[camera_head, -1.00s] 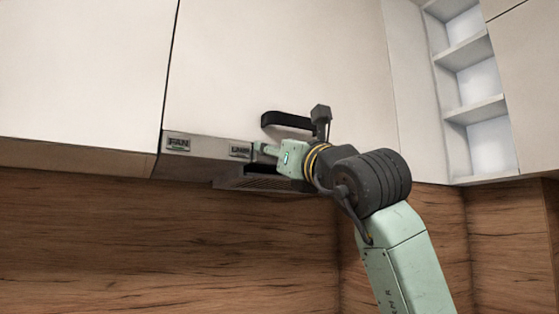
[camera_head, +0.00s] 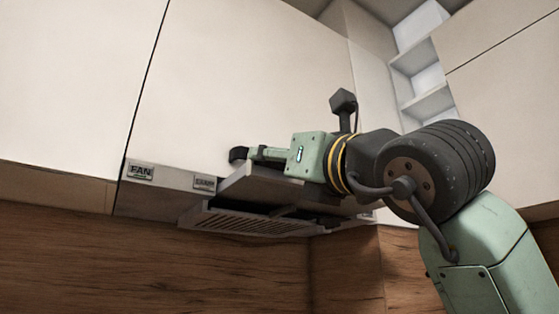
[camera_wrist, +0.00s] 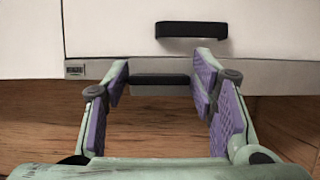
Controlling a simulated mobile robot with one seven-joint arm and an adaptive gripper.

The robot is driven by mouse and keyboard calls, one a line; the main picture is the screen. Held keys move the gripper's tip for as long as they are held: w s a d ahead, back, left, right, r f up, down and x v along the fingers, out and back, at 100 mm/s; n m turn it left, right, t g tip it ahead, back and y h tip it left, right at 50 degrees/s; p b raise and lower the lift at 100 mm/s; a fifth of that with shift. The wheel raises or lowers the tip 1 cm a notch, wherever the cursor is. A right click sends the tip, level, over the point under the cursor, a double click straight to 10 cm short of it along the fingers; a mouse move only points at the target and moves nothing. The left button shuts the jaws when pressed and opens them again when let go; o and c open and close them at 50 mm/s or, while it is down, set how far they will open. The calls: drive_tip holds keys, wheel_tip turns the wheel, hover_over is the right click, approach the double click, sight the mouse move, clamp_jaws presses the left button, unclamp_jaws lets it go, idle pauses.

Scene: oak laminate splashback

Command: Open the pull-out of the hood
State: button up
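The hood (camera_head: 165,178) sits under the white wall cabinets, with a FAN label on its front strip. Its pull-out (camera_head: 262,186) juts out from the strip, below my gripper (camera_head: 268,153). In the wrist view a short dark handle (camera_wrist: 160,79) lies across the hood front. My gripper (camera_wrist: 160,92) has its purple-padded fingers on either side of this handle; the pads appear to meet its two ends. The contact is small in view. My wrist hides the right part of the pull-out in the head view.
A dark cabinet door handle (camera_wrist: 192,29) is just above the hood front; its end shows in the head view (camera_head: 238,154). A slotted grille (camera_head: 250,220) hangs below. Open shelves (camera_head: 425,85) are at the right. The wooden splashback (camera_head: 130,260) lies below.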

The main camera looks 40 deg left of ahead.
drive_tip(key=shift+o, duration=1.4)
drive_tip(key=v, duration=1.2)
